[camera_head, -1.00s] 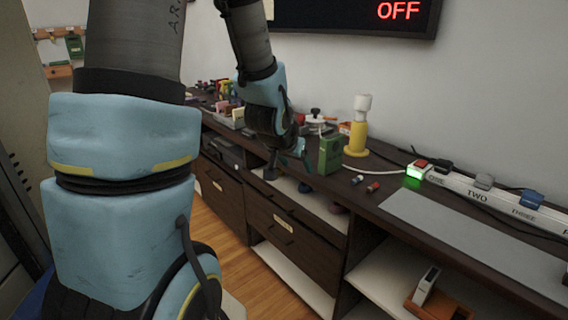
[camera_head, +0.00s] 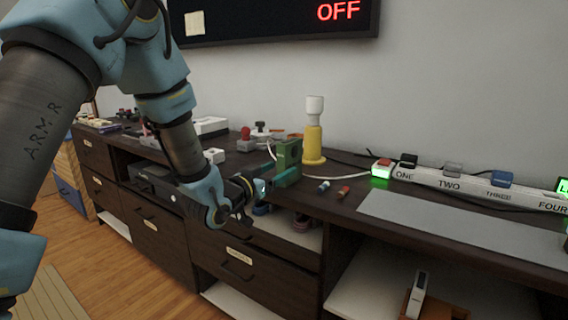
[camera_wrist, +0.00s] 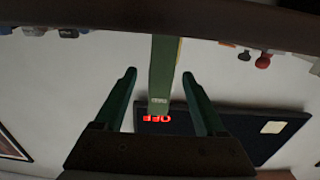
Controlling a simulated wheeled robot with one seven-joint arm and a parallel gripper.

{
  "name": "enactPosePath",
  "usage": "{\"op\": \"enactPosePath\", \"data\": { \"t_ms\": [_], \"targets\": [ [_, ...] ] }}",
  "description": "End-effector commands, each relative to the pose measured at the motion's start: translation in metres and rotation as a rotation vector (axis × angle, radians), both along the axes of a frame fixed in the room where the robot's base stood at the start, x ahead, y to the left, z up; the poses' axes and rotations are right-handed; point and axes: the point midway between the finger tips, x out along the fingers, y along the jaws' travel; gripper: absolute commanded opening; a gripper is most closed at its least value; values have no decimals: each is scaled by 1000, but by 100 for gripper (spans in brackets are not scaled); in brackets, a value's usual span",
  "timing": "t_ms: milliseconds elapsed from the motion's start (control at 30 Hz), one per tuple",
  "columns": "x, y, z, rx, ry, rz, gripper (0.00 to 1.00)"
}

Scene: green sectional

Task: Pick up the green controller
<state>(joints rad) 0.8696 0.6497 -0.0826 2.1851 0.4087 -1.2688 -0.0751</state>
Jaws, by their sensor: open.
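The green controller (camera_head: 289,153) stands upright near the front edge of the dark cabinet top. In the wrist view, which is upside down, the green controller (camera_wrist: 163,70) shows as a tall green block between the two fingers. My gripper (camera_head: 279,164) is open at the controller, coming from the left, with one finger on each side of it in the head view. In the wrist view my gripper (camera_wrist: 160,74) shows a gap between each finger and the controller. I cannot tell how deep the controller sits between the fingers.
A yellow stand with a white top (camera_head: 314,140) is close behind the controller. Two small batteries-like pieces (camera_head: 333,188) lie to its right. A power strip (camera_head: 450,183) with coloured plugs and a grey mat (camera_head: 470,222) are farther right. A red-topped item (camera_head: 245,141) stands left.

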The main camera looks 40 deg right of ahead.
Motion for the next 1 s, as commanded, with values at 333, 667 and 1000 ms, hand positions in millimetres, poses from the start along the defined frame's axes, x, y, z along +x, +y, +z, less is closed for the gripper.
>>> {"op": "enactPosePath", "data": {
  "t_ms": [333,667,1000],
  "targets": [
    [13,-34,-2,1,-1,0,72],
    [19,-56,-2,2,0,2,72],
    [19,-56,-2,2,0,1,48]
  ]
}}
